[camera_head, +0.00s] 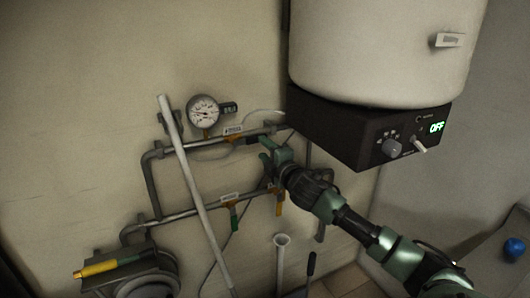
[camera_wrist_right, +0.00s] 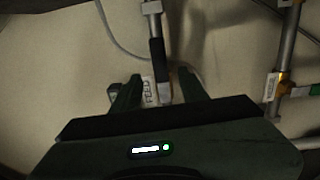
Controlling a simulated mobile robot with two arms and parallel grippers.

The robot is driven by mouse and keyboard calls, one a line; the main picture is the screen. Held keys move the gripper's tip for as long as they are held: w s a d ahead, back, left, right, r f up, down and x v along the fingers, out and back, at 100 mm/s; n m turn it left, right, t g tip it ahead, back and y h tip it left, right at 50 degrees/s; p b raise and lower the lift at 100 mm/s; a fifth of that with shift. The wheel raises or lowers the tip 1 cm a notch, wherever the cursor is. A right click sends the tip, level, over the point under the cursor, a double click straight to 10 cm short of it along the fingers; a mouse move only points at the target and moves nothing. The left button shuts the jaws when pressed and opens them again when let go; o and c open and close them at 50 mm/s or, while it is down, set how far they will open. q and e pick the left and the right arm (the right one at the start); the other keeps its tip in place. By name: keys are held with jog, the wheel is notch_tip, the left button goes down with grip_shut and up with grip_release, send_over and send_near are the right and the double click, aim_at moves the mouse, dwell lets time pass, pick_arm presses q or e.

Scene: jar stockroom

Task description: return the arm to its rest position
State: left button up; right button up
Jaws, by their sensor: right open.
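My right arm reaches in from the lower right in the head view. Its green gripper (camera_head: 270,152) is at the right end of the upper wall pipe (camera_head: 205,142). In the wrist view the two fingers of the right gripper (camera_wrist_right: 158,88) stand apart. A dark lever or sleeve on a pipe (camera_wrist_right: 157,60) and a white label (camera_wrist_right: 149,90) show between them. I cannot tell whether the fingers touch either. My left gripper is not in view.
A gauge (camera_head: 205,112) sits above the pipes. A pale rod (camera_head: 192,185) leans across them. A lower pipe carries green (camera_head: 234,216) and orange (camera_head: 279,207) handles. A large white vessel on a dark control box (camera_head: 345,135), reading OFF, overhangs my arm. A blue object (camera_head: 514,247) is far right.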

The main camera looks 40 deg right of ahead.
dwell(0.4)
jog(key=s+f+m+g, duration=0.3)
jog(key=s+f, duration=0.1)
jog(key=f, duration=1.4)
jog(key=s+f+m+g, duration=0.3)
jog(key=s+f+g, duration=0.1)
jog(key=f, duration=1.5)
jog(key=s+a+f+m+g+y, duration=0.15)
jog(key=s+a+f, duration=0.25)
jog(key=s+f, duration=0.5)
jog(key=s+a+f+m+g, duration=0.2)
jog(key=s+a+f, duration=0.2)
jog(key=s+f, duration=0.55)
jog(key=s+a+f+m+g, duration=0.1)
jog(key=s+a+f, duration=0.4)
jog(key=s, duration=0.5)
jog(key=s+a+f+m+g+y+b, duration=0.1)
jog(key=s+a+f+g, duration=0.2)
jog(key=s+a+f, duration=0.3)
jog(key=s+a+f+m+g+y, duration=0.1)
jog(key=s+a+f, duration=0.5)
jog(key=s, duration=0.7)
jog(key=shift+s+a+f+m+g, duration=0.2)
jog(key=shift+s+a+m+g, duration=0.2)
jog(key=shift+a+g, duration=0.25)
